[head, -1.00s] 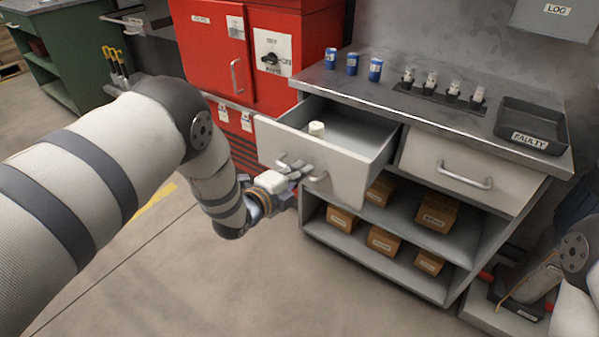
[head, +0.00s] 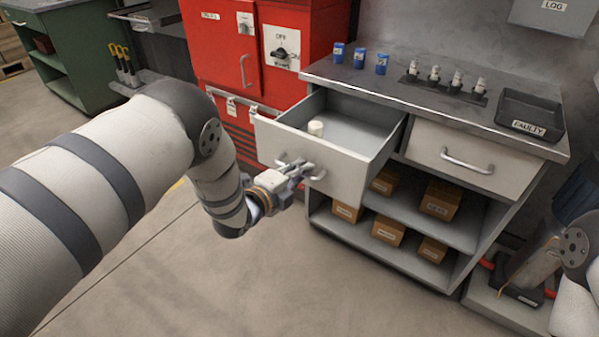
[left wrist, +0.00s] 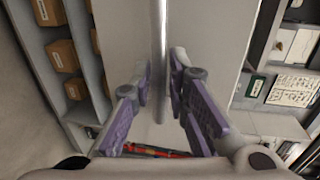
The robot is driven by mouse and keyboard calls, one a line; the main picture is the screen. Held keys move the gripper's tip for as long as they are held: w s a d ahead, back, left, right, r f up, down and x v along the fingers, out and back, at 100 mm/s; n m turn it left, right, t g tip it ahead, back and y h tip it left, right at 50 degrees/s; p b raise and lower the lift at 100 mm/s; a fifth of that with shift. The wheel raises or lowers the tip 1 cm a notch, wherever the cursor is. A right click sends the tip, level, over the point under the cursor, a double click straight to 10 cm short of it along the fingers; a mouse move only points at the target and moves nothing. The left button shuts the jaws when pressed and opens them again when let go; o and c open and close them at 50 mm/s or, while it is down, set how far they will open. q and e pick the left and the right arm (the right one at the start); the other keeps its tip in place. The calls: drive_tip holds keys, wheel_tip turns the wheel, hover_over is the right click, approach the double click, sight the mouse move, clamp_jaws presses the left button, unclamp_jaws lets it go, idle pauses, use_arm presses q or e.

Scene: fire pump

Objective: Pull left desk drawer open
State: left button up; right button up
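The left desk drawer (head: 334,163) is pale grey and stands well out from the grey cabinet, its inside showing in the head view. A small white cylinder (head: 316,127) stands in it. My left gripper (head: 306,170) is at the bar handle (head: 318,174) on the drawer's front. In the left wrist view the handle (left wrist: 160,45) runs upright between the two purple-padded fingers (left wrist: 162,85); they look closed in on it, though contact is not fully clear. My right gripper is not in view; part of my right arm shows at the lower right.
The right drawer (head: 470,166) is shut. The worktop (head: 400,85) holds blue cans (head: 382,63), a row of small fittings (head: 434,75) and a "FAULTY" tray (head: 530,108). Boxes (head: 440,200) fill the shelves below. A red cabinet (head: 215,60) stands behind left. Floor in front is clear.

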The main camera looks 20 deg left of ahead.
use_arm(q)
drive_tip(key=shift+o, duration=0.3)
drive_tip(key=shift+s, duration=0.1)
drive_tip(key=v, duration=1.2)
drive_tip(key=s+a+f+n+g+y+p, duration=0.1)
drive_tip(key=s+f+n+g+y, duration=0.15)
drive_tip(key=s+f+n, duration=0.4)
drive_tip(key=s+a+f+n+g+y, duration=0.1)
drive_tip(key=s+a+f+n+g, duration=0.2)
drive_tip(key=s, duration=0.6)
drive_tip(key=s+f+n+g+y+p, duration=0.1)
drive_tip(key=s+f+n+g, duration=0.35)
drive_tip(key=s, duration=0.25)
drive_tip(key=s+r+n+g, duration=0.1)
drive_tip(key=s+n+g, duration=0.6)
drive_tip(key=s, duration=1.4)
drive_tip(key=shift+d+r+n+y, duration=0.2)
drive_tip(key=shift+d+n+y, duration=0.2)
drive_tip(key=shift+n, duration=0.4)
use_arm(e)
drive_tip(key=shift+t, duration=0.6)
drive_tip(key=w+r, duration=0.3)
